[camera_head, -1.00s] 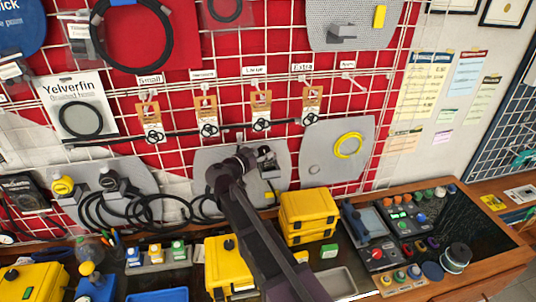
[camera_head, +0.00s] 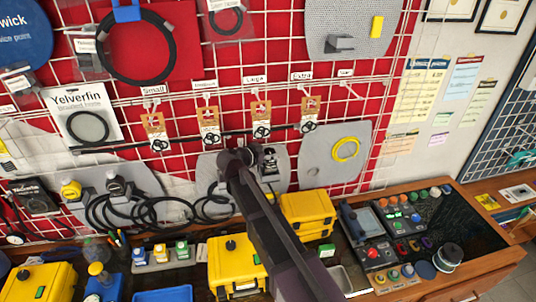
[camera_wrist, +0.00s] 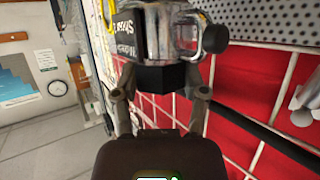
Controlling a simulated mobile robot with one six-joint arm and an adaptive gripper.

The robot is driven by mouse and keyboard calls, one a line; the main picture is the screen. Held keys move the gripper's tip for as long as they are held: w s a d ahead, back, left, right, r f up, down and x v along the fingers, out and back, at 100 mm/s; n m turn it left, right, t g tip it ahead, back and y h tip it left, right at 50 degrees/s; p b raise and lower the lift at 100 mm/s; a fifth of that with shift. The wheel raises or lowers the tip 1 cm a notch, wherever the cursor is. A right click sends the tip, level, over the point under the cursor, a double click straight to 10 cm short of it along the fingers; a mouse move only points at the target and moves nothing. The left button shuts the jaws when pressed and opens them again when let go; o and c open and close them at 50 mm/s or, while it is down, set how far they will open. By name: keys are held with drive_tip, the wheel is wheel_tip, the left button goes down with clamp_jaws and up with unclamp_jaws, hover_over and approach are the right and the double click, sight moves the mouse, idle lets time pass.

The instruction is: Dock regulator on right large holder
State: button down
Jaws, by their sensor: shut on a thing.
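My gripper (camera_wrist: 160,80) is shut on the regulator (camera_wrist: 158,32), a dark and metallic body with a clear rounded part and a printed label. In the head view the regulator (camera_head: 268,160) shows small at the end of my arm, in front of the middle grey wall panel (camera_head: 215,165). My arm hides part of that panel, and I cannot make out a holder there. A dark grey bracket (camera_head: 340,43) on the upper right panel is empty. In the wrist view a perforated grey panel (camera_wrist: 265,20) is close to the regulator; I cannot tell if they touch.
Two regulators with yellow (camera_head: 70,188) and black (camera_head: 115,185) tops hang at left with looped hoses. A yellow coil (camera_head: 346,149) hangs on the right panel. Yellow cases (camera_head: 305,207) and a control console (camera_head: 385,235) stand on the bench below. Tagged parts hang above my gripper.

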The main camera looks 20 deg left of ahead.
drive_tip(key=shift+f+b, duration=0.5)
drive_tip(key=shift+f, duration=0.25)
drive_tip(key=shift+a+f, duration=0.1)
drive_tip(key=shift+c, duration=0.6)
unclamp_jaws()
drive_tip(key=shift+s+r, duration=0.15)
drive_tip(key=shift+r, duration=0.05)
drive_tip(key=shift+s+a+r+p, duration=0.1)
drive_tip(key=shift+s+r+p, duration=0.05)
drive_tip(key=shift+s+p, duration=0.15)
drive_tip(key=p+v, duration=0.4)
drive_tip(key=v, duration=0.7)
